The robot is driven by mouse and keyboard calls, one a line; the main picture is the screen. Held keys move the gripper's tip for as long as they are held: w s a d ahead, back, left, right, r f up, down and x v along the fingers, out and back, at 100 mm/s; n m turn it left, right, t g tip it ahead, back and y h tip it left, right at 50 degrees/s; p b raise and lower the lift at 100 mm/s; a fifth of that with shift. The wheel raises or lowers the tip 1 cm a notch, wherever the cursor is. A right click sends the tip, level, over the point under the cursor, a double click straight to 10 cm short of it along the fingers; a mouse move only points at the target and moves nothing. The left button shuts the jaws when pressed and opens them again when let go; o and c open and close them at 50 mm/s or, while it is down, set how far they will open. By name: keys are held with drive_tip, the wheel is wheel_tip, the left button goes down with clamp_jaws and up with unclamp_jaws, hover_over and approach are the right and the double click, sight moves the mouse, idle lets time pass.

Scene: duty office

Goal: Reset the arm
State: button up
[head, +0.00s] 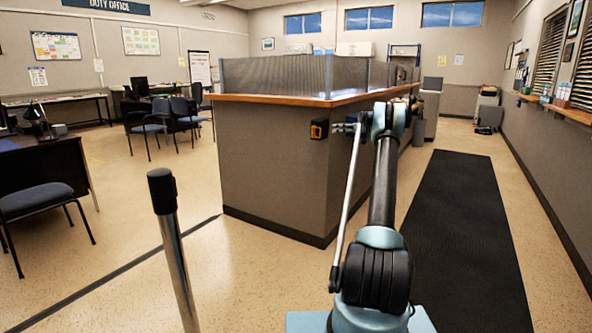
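My arm (383,190) rises from the bottom right of the head view and reaches forward beside the end of the grey counter. Its far end bends at a blue-grey joint near the counter's corner. My gripper (346,128) appears there as a small dark shape pointing left. It is too small and too much in line with the arm to show whether its fingers are apart. I see no object clearly held in it. A thin pale rod runs alongside the arm; I cannot tell what it belongs to.
The counter (270,165) with a wooden top stands close ahead, an orange-black box (319,129) on its face. A black-topped post (170,235) stands front left. Chairs (42,200) and desks fill the left. A dark mat (465,235) covers the clear right aisle.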

drive_tip(key=s+a+r+m+g+h, duration=0.1)
drive_tip(key=s+a+r+m+h, duration=0.1)
drive_tip(key=s+a+r, duration=0.45)
drive_tip(key=s+a+r+m+g+h, duration=0.1)
drive_tip(key=s+a+h, duration=0.15)
drive_tip(key=s, duration=0.75)
drive_tip(key=s+a+m+g+h, duration=0.1)
drive_tip(key=s+a+m+h, duration=0.15)
drive_tip(key=s, duration=0.85)
drive_tip(key=s+a+m+h, duration=0.1)
drive_tip(key=s+a, duration=0.2)
drive_tip(key=s, duration=0.9)
drive_tip(key=s+f+m+h, duration=0.15)
drive_tip(key=s+f, duration=0.35)
drive_tip(key=s, duration=0.7)
drive_tip(key=s+f+m+h, duration=0.15)
drive_tip(key=s+f, duration=0.35)
drive_tip(key=s, duration=0.7)
drive_tip(key=s+d+f+m+h, duration=0.1)
drive_tip(key=s+d+f+h, duration=0.1)
drive_tip(key=s+f, duration=0.5)
drive_tip(key=s+d+f+m+h, duration=0.1)
drive_tip(key=s+d+f, duration=0.3)
drive_tip(key=s+f, duration=0.4)
drive_tip(key=shift+s+f+m+g+h, duration=0.15)
drive_tip(key=shift+s+m+g+h, duration=0.25)
drive_tip(key=shift+s+h, duration=0.45)
drive_tip(key=shift+s, duration=0.1)
drive_tip(key=shift+w+f, duration=0.2)
drive_tip(key=shift+w, duration=0.25)
